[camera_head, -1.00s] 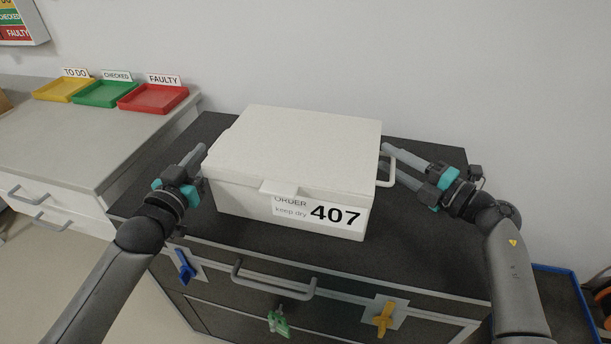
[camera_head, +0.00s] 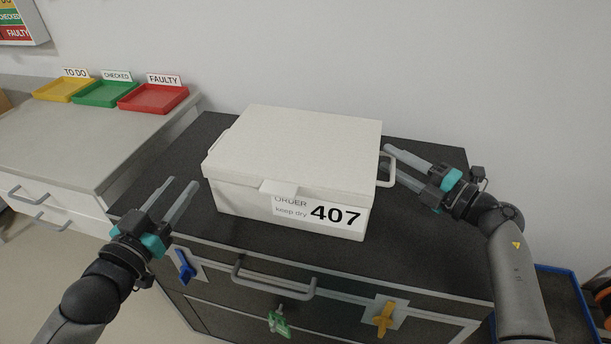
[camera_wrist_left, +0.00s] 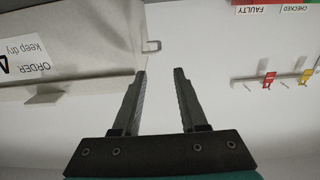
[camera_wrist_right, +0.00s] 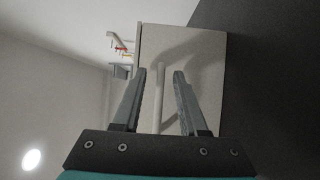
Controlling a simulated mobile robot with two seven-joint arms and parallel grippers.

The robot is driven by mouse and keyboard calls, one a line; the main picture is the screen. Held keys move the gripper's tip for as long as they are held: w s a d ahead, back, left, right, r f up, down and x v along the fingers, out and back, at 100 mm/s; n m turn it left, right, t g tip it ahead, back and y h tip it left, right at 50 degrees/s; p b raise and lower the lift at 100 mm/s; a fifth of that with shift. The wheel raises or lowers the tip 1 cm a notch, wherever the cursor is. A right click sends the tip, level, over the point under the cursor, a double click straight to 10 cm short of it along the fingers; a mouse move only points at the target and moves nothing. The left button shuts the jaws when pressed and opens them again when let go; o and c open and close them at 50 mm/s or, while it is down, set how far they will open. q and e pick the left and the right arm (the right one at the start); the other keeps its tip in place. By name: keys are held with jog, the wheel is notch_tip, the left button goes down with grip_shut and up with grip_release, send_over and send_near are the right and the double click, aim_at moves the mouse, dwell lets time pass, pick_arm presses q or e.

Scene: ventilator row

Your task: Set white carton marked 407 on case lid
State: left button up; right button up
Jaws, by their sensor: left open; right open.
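The white carton (camera_head: 290,150) with a lid and a label reading "ORDER keep dry 407" sits upright on the dark top (camera_head: 420,225) of a drawer unit. I cannot tell whether that top is the case lid. My left gripper (camera_head: 183,181) is open and empty, apart from the carton at its front left. The left wrist view shows the carton (camera_wrist_left: 75,40) to one side of the fingers. My right gripper (camera_head: 385,156) is open at the carton's right handle (camera_head: 393,168). In the right wrist view the handle (camera_wrist_right: 159,98) shows between the open fingers.
Yellow, green and red trays (camera_head: 153,98) stand on a grey counter (camera_head: 85,150) at the left. The drawer unit's front has a bar handle (camera_head: 272,284) and blue, green and yellow latches (camera_head: 383,320). A blue-edged tray (camera_head: 570,272) is low at the right.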

jog(key=v, duration=1.1)
jog(key=shift+s+d, duration=0.15)
jog(key=shift+d, duration=0.05)
